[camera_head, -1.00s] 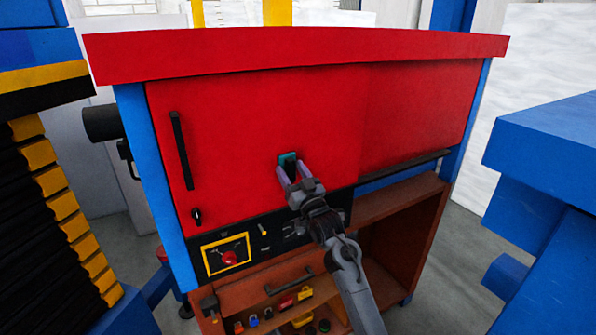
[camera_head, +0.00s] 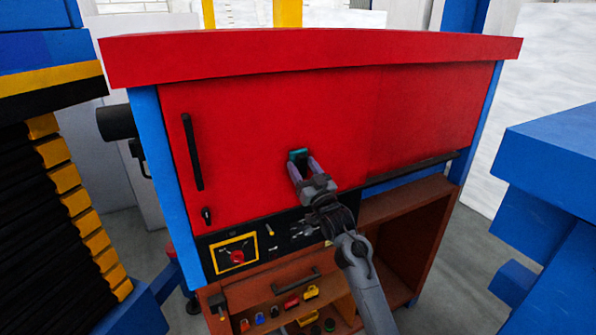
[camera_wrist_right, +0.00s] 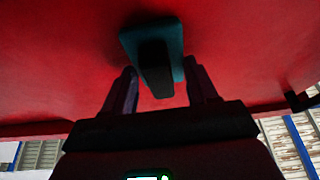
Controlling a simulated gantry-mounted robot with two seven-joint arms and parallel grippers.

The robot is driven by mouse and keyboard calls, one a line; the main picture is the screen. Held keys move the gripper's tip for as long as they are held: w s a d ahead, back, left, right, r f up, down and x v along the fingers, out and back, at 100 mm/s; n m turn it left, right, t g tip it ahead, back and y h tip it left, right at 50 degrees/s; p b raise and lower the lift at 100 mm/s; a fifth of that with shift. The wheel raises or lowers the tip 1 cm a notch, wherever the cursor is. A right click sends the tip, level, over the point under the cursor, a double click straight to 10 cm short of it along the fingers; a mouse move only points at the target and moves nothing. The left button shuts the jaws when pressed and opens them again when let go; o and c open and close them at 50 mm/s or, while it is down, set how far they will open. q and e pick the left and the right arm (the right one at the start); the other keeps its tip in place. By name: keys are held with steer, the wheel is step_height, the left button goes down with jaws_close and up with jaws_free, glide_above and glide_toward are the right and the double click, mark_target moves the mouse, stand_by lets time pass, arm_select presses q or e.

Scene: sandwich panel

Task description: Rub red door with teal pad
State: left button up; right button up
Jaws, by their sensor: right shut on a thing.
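The red door (camera_head: 270,110) is the wide front panel of the cabinet, with a black vertical handle at its left. The teal pad (camera_head: 299,154) is a small flat block near the door's lower middle. It also shows in the wrist view (camera_wrist_right: 176,34), with a black grip on its near side. Its face lies against or very close to the red surface; contact is hard to tell. My right gripper (camera_head: 302,167) is shut on the pad's black grip, its fingers on either side. The fingers partly hide the pad in the head view. My left gripper is not in view.
A black handle (camera_head: 192,152) and a small black latch (camera_head: 206,216) stick out of the door's left side. Below is a black panel with a yellow-framed red switch (camera_head: 237,256). A brown shelf holds several small items. Blue structures stand at the right.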

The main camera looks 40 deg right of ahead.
steer(key=shift+s+d, duration=0.25)
steer(key=shift+d, duration=1.05)
steer(key=shift+s+d, duration=0.25)
steer(key=shift+d, duration=1)
steer(key=shift+s+d+b, duration=0.2)
steer(key=shift+d, duration=0.75)
steer(key=shift+s+d+b, duration=0.15)
steer(key=shift+d, duration=0.75)
steer(key=shift+s, duration=0.1)
steer(key=shift+s+a+r+p, duration=0.1)
steer(key=shift+s+a+p, duration=0.05)
steer(key=shift+s+p, duration=0.4)
steer(key=p, duration=0.2)
glide_toward(324, 152)
steer(key=shift+s+a+r, duration=0.1)
steer(key=shift+r, duration=0.5)
steer(key=shift+s+a+r, duration=0.1)
steer(key=shift+r, duration=0.5)
steer(key=shift+b, duration=0.3)
